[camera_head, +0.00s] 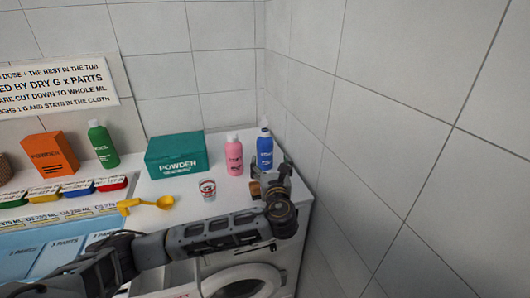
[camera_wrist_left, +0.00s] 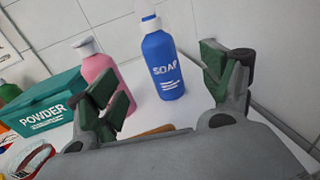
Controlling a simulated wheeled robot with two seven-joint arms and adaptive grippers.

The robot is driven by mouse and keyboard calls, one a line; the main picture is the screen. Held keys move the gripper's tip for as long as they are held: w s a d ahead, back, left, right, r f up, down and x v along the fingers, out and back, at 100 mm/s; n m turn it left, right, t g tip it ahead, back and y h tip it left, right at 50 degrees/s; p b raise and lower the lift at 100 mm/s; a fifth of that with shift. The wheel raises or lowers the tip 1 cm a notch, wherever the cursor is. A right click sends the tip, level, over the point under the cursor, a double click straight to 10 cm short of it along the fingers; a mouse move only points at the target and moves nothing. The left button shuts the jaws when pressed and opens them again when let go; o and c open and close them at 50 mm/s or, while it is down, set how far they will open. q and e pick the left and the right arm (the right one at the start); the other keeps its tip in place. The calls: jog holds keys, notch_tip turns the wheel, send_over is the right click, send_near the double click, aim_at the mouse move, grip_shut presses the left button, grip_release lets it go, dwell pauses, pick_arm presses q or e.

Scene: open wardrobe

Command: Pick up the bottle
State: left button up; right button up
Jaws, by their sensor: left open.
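A blue soap bottle (camera_head: 265,148) with a white cap stands upright at the back right of the white top. In the left wrist view the blue bottle (camera_wrist_left: 162,68) stands beyond and between my open fingers, with no grip on it. A pink bottle (camera_head: 233,157) stands just left of it; it also shows in the left wrist view (camera_wrist_left: 101,74), partly behind a finger. A green bottle (camera_head: 102,144) stands farther left. My left gripper (camera_head: 270,177) is open and empty, just in front of the blue bottle. My right gripper is in neither view.
A brown item (camera_wrist_left: 152,132) is partly hidden by my gripper. Tiled walls close the back and right.

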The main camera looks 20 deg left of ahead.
aim_at(266, 148)
pick_arm(q)
jog(key=p+x, duration=0.1)
jog(key=x, duration=0.6)
jog(key=shift+w+a, duration=0.1)
jog(key=shift+w, duration=0.15)
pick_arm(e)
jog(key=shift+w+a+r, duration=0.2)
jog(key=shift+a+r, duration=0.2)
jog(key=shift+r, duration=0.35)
pick_arm(q)
jog(key=shift+a, duration=0.1)
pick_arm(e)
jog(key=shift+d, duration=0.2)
pick_arm(q)
jog(key=shift+w+a+p, duration=0.15)
jog(key=shift+w+p, duration=0.2)
jog(key=shift+p, duration=0.05)
jog(key=shift+f+p+x, duration=0.2)
jog(key=shift+p+x, duration=0.3)
jog(key=shift+x, duration=1.55)
jog(key=shift+w+a+f, duration=0.1)
jog(key=shift+a, duration=0.05)
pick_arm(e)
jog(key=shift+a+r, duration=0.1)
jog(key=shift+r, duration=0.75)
